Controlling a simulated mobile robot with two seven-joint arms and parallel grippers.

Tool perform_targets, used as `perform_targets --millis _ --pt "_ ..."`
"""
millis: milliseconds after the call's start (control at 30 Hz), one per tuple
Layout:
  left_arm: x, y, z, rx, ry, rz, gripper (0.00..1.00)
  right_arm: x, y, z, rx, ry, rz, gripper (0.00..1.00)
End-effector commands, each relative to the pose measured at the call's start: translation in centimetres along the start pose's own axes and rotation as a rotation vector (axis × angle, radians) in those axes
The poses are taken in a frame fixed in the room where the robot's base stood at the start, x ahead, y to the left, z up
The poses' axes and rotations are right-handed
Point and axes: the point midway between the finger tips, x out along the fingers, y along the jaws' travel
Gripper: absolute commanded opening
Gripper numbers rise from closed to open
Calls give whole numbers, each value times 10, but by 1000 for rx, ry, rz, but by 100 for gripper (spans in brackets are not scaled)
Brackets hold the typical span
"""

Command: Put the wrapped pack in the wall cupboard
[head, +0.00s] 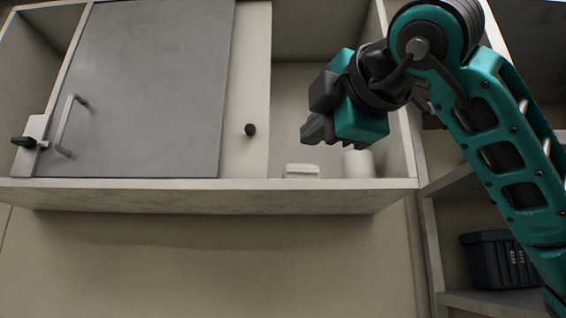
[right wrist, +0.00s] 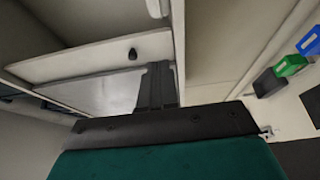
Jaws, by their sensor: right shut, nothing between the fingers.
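The wall cupboard (head: 300,199) spans the upper head view, with a grey door (head: 150,90) over its left part and an open compartment at the right. A small white block (head: 301,171), which looks like the wrapped pack, rests on the compartment's floor near the front edge. Its wrapping is too small to make out. My right gripper (head: 309,131) is shut and empty, above the block and apart from it, in front of the open compartment. Its shut fingers (right wrist: 157,86) also show in the right wrist view. My left gripper is not in view.
A white cylinder (head: 358,164) stands right of the block in the compartment. The door has a bar handle (head: 66,126); a black knob (head: 250,130) sits on the panel beside it. A black bin (head: 498,260) is on a lower right shelf. The wall below the cupboard is clear.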

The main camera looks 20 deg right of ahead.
Motion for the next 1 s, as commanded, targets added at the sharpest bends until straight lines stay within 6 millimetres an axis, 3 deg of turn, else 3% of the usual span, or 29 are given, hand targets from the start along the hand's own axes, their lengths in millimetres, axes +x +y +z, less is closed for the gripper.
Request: perform_targets --millis 167,567,733,1000 --pt "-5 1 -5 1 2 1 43 20 1 0 1 -2 -4 0" --pt "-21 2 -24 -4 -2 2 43 103 2 0 0 -1 -5 0" --pt "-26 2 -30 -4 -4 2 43 119 2 20 2 -2 -2 0" --pt "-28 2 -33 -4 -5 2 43 127 -1 28 0 1 -2 0"
